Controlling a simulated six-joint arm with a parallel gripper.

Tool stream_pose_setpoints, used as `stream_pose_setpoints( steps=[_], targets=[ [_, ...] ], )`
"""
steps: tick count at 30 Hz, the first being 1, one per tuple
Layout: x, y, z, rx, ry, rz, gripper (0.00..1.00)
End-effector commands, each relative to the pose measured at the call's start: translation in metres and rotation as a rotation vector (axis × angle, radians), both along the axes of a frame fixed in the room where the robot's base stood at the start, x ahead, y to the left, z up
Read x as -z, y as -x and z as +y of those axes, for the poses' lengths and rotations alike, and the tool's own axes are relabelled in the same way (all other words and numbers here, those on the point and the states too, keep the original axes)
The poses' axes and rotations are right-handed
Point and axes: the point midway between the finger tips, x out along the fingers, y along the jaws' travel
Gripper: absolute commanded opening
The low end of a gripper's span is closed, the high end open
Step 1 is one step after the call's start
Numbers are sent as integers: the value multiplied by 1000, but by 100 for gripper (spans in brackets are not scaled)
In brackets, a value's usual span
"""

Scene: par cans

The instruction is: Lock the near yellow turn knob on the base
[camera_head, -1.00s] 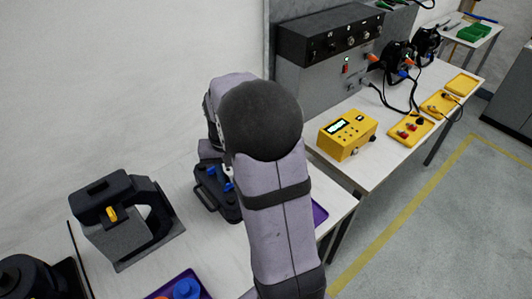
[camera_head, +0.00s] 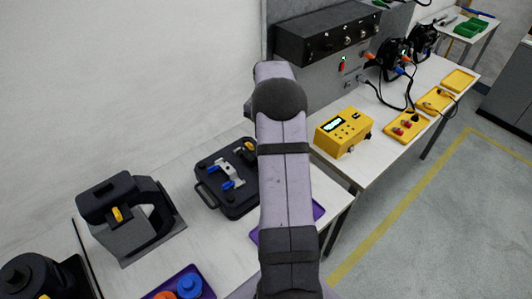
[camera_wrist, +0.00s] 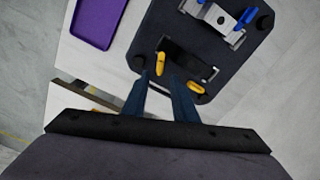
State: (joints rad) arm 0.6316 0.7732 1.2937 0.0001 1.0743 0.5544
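The dark base plate (camera_head: 214,192) lies on the white table, with a grey bracket and blue turn knobs (camera_head: 228,185) on it. One yellow turn knob (camera_head: 249,146) shows at its far end in the head view. The wrist view shows two yellow knobs on the base: one (camera_wrist: 160,64) points along the picture's height, the other (camera_wrist: 196,87) lies more crosswise. My gripper (camera_wrist: 160,82) is open and empty, its blue fingertips apart. The first knob appears just beyond the gap between them; the second is right of the right finger. In the head view my arm hides the gripper.
A purple tray (camera_wrist: 98,20) lies beside the base. A dark fixture with a yellow knob (camera_head: 117,214) stands left on the table. A yellow box (camera_head: 342,132) and a grey control panel (camera_head: 330,60) stand on the bench behind right.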

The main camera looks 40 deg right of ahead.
Motion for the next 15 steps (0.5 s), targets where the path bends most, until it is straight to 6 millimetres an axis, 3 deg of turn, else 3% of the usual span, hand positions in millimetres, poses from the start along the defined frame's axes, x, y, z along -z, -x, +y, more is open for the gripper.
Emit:
stream_pose_setpoints(
  steps=[9, 15],
  targets=[
    [40, 1, 1, -2, -3, 3, 26],
    [56, 0, 1, -2, -1, 1, 26]
  ],
)
